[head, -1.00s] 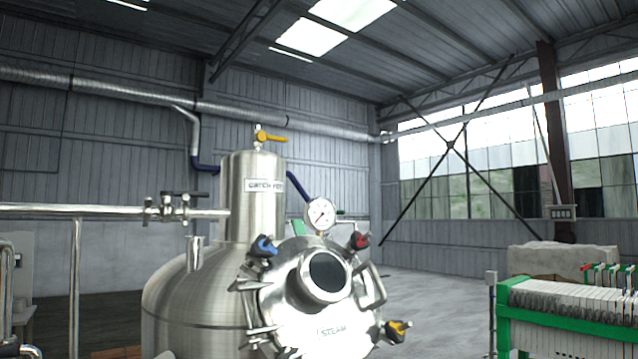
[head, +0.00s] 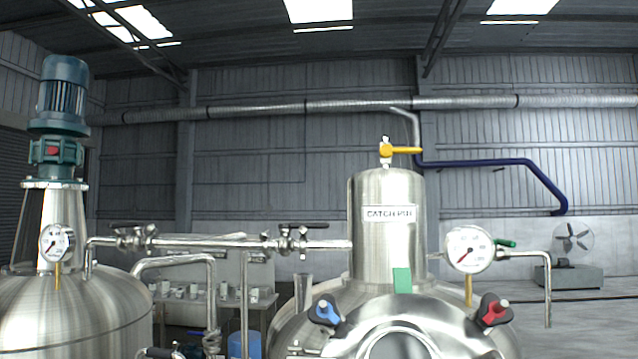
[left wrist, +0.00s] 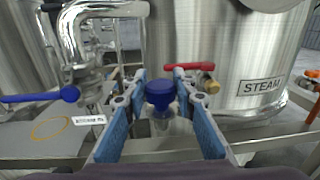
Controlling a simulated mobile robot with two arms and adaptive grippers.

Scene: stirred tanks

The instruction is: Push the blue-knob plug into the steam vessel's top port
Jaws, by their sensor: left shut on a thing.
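The steam vessel (head: 285,335) stands right of centre in the head view, its hatch cut off by the lower edge. A short upright metal stub (head: 303,292) rises from its left shoulder; I cannot tell whether it is the top port. In the left wrist view a steel vessel (left wrist: 225,60) with a STEAM label (left wrist: 262,86) stands at the right. My left gripper (left wrist: 160,84) is shut on the blue-knob plug (left wrist: 159,95), with the knob between its blue-padded fingers and a pale stem below. Neither gripper shows in the head view.
A second tank (head: 75,310) with a blue-green motor (head: 63,95) stands at the left. A horizontal pipe with valves (head: 250,243) runs between the tanks. In the left wrist view a blue-handled valve (left wrist: 68,94) and a red-handled valve (left wrist: 190,67) flank the gripper.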

